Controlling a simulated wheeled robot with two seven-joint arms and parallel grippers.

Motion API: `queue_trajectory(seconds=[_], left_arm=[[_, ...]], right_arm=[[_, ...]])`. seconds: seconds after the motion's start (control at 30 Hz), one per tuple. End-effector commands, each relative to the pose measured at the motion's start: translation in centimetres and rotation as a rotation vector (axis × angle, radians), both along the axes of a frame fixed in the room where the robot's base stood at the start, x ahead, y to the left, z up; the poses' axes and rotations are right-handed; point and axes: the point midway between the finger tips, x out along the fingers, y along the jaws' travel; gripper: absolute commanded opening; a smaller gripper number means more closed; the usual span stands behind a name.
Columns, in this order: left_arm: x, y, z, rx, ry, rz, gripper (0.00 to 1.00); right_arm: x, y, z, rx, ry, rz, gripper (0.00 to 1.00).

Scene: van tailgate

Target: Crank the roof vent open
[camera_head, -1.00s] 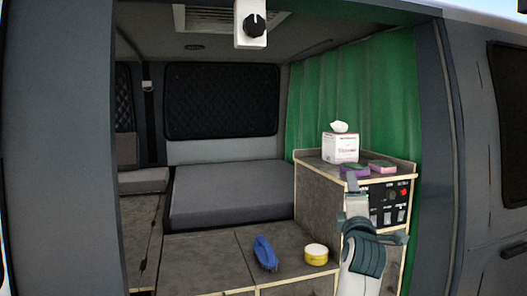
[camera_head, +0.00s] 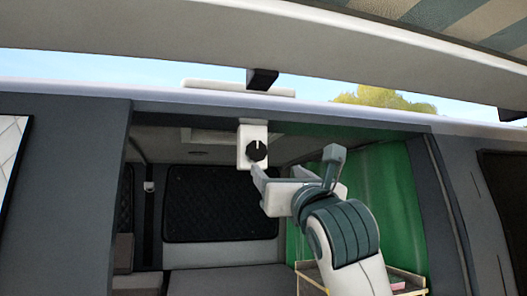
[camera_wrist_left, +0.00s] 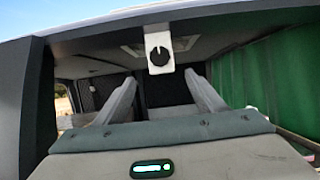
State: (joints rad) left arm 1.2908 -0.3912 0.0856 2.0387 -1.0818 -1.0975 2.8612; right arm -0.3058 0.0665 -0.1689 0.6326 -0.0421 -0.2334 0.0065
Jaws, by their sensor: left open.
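The crank is a black round knob (camera_head: 257,151) with a white pointer line on a white block (camera_head: 245,133) hanging at the top edge of the van's door opening. The knob (camera_wrist_left: 158,56) also shows in the left wrist view, ahead of and between my finger tips. My left gripper (camera_head: 296,162) is open and empty, just right of and slightly below the knob, with no visible contact. In the left wrist view my left gripper (camera_wrist_left: 162,84) has its two fingers apart. A white flat slab (camera_head: 215,87), perhaps the vent lid, lies on the roof. My right gripper is out of view.
A striped awning (camera_head: 450,30) spreads overhead, and a dark bracket (camera_head: 262,79) hangs above the roof edge. A green curtain (camera_head: 385,200) lines the opening's right side. A grey bed (camera_head: 215,283) is inside. The space left of the knob is open.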

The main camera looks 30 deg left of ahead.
Motion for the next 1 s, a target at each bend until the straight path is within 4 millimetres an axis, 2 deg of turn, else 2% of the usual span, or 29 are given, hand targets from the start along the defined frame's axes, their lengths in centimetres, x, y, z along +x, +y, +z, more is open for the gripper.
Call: queue_trajectory(seconds=[0.37,1.0], left_arm=[[1.1,1.4,1.0,0.001,0.003,0.001,0.64],[7.5,8.9,5.4,0.001,0.002,0.000,0.64]], right_arm=[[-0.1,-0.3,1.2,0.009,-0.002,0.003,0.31],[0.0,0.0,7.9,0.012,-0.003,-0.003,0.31]])
